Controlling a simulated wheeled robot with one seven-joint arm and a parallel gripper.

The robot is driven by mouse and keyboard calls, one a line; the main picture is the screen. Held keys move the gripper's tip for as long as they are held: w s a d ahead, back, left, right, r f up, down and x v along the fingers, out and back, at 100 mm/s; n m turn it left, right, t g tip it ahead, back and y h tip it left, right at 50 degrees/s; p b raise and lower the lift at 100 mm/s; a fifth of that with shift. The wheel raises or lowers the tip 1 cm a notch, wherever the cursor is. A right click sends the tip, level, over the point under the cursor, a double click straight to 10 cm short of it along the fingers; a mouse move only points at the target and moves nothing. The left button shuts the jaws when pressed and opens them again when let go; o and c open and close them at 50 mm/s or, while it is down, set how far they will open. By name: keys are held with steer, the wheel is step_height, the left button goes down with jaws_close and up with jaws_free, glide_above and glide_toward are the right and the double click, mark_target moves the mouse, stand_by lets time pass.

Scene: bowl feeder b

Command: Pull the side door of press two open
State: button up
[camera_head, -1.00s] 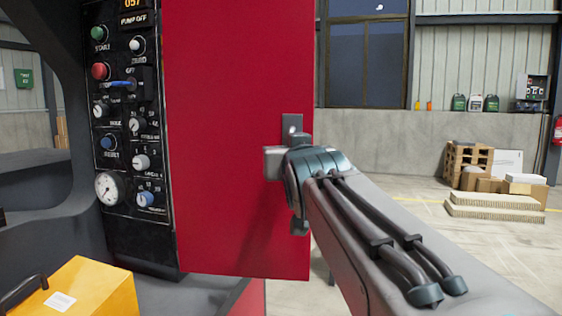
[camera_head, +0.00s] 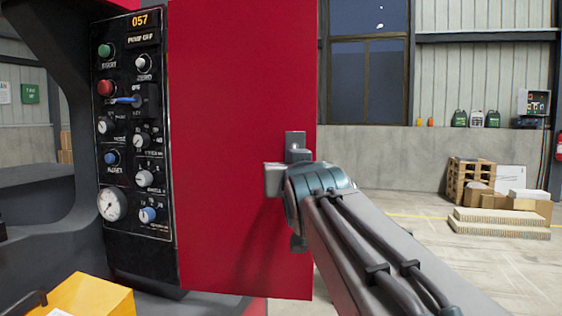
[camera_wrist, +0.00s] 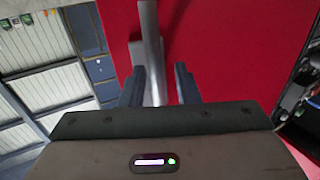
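The side door (camera_head: 225,120) of the press is a flat red panel right of the black control panel. I cannot tell from here whether it stands ajar. Its grey handle (camera_head: 295,142) is near the door's right edge, and its upper part shows above my gripper. In the wrist view the handle (camera_wrist: 152,45) is a grey upright bar passing between the two dark fingers of my gripper (camera_wrist: 160,86). It lies close to the left finger, and a strip of red shows between it and the right finger. My wrist hides the lower handle in the head view.
The control panel (camera_head: 130,130) has knobs, buttons and a gauge. A yellow box (camera_head: 90,298) stands at lower left. Open floor (camera_head: 400,215) lies right of the door. A pallet, cartons and stacked boards (camera_head: 500,222) stand farther back by the wall.

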mark_target(292, 147)
step_height(292, 147, up, 4)
steer(key=shift+r+p, duration=0.1)
steer(key=shift+p, duration=0.7)
steer(key=s+d+r+p, duration=0.1)
steer(key=s+d+r, duration=0.1)
steer(key=d, duration=0.3)
steer(key=s+d+r+p, duration=0.1)
steer(key=d+r, duration=0.3)
steer(key=d, duration=0.2)
steer(key=shift+s+r, duration=0.35)
steer(key=shift+r, duration=0.05)
